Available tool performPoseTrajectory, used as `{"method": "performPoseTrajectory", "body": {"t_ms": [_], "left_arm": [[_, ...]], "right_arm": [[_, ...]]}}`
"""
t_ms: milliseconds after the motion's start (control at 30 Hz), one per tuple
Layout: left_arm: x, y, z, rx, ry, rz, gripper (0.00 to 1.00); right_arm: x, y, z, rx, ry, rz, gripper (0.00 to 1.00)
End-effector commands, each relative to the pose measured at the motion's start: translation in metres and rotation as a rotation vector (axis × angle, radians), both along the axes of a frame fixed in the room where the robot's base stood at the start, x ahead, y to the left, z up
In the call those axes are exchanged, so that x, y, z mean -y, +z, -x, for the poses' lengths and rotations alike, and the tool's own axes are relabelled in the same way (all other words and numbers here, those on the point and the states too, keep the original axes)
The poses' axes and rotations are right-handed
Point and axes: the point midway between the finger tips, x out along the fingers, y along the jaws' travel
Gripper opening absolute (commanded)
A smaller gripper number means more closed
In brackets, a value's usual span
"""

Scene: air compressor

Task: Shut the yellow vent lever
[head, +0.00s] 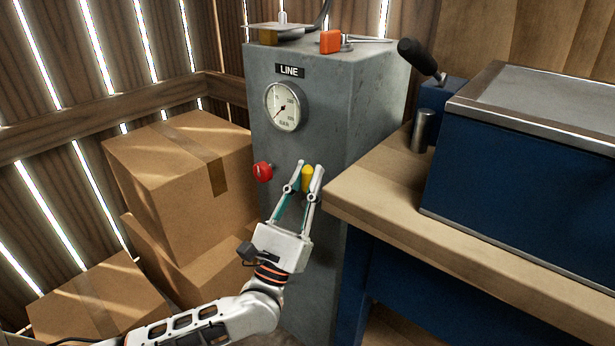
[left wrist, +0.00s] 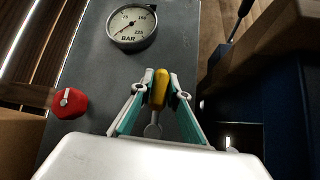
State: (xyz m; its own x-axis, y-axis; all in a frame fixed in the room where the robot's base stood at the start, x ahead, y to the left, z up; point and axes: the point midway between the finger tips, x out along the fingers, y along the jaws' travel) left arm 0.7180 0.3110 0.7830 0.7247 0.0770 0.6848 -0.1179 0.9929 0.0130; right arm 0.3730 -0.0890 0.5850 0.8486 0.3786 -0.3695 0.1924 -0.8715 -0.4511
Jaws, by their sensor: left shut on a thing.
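The yellow vent lever (head: 308,178) is on the front face of the grey compressor cabinet (head: 330,120), below and right of the gauge. It also shows in the left wrist view (left wrist: 159,87), with its yellow grip between the fingertips and a metal stem below. My left gripper (head: 306,173) is shut on the yellow lever, one finger on each side; in the left wrist view its fingertips (left wrist: 160,85) flank the grip. My right gripper is not in view.
A red knob (head: 262,172) sits left of the lever. The pressure gauge (head: 283,107) is above. Cardboard boxes (head: 180,160) are stacked at left. A wooden workbench (head: 385,195) with a blue box (head: 520,170) stands close on the right. An orange handle (head: 330,41) is on the cabinet top.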

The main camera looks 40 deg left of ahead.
Motion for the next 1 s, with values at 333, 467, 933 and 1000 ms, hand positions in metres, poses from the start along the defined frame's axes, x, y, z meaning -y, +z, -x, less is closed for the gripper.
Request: {"method": "performPoseTrajectory", "body": {"t_ms": [333, 467, 933, 1000], "left_arm": [[0.001, -0.001, 0.0, -0.002, 0.0, -0.004, 0.23], [0.001, -0.001, 0.0, -0.001, 0.0, -0.003, 0.23], [0.006, -0.047, 0.047, -0.007, -0.001, -0.004, 0.23], [0.007, -0.056, 0.057, -0.006, -0.001, -0.003, 0.23]], "right_arm": [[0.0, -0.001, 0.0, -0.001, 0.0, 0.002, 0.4], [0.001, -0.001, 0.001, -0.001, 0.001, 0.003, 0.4], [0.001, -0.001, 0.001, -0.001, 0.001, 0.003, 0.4], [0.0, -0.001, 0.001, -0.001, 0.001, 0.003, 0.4]]}}
